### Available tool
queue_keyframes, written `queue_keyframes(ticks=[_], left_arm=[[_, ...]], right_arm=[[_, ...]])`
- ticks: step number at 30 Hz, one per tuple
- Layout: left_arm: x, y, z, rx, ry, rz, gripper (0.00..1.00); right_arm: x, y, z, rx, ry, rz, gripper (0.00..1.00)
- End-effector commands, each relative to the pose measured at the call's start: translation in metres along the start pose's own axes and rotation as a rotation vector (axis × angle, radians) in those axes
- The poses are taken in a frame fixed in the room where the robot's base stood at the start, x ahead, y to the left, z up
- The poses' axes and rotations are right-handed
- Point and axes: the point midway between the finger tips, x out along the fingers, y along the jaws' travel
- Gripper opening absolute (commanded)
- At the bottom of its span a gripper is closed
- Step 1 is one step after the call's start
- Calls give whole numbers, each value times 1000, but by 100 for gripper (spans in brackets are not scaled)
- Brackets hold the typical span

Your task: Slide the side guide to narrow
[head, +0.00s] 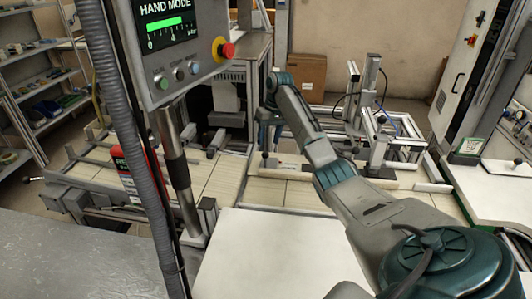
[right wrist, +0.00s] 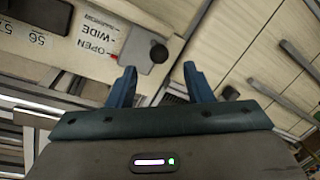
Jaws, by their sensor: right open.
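In the head view the right gripper (head: 268,128) hangs over the conveyor machine. My left gripper is not in view.
A control panel (head: 180,45) reading HAND MODE, with a red stop button (head: 223,50), stands on a post at left. A metal frame (head: 378,125) rises behind the beam. A white tabletop (head: 265,255) lies clear in front. A cabinet (head: 475,70) is at right.

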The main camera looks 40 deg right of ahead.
Motion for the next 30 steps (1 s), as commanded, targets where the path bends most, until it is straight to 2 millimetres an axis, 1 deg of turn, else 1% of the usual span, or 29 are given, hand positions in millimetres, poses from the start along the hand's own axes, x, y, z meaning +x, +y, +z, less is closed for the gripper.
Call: queue_keyframes(ticks=[1,2,6,9,14,21,23,24,26,28,29,30], left_arm=[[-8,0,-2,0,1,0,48],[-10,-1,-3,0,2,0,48],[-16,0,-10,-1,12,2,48],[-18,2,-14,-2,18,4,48],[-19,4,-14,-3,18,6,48],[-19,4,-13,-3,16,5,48],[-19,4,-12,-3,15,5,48],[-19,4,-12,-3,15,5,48],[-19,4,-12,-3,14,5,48],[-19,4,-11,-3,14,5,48],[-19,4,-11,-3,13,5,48],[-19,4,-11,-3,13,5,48]], right_arm=[[6,-1,1,0,-4,0,46],[12,-1,0,0,-3,0,46],[34,-1,0,0,-1,0,46],[46,0,0,0,-1,0,46],[53,0,0,0,2,1,46],[54,0,0,0,2,1,46],[54,0,0,0,2,1,37],[54,0,0,0,2,1,29],[54,0,0,0,2,1,17],[54,0,0,0,2,1,3],[54,0,0,0,2,1,0],[54,0,0,0,2,1,0]])
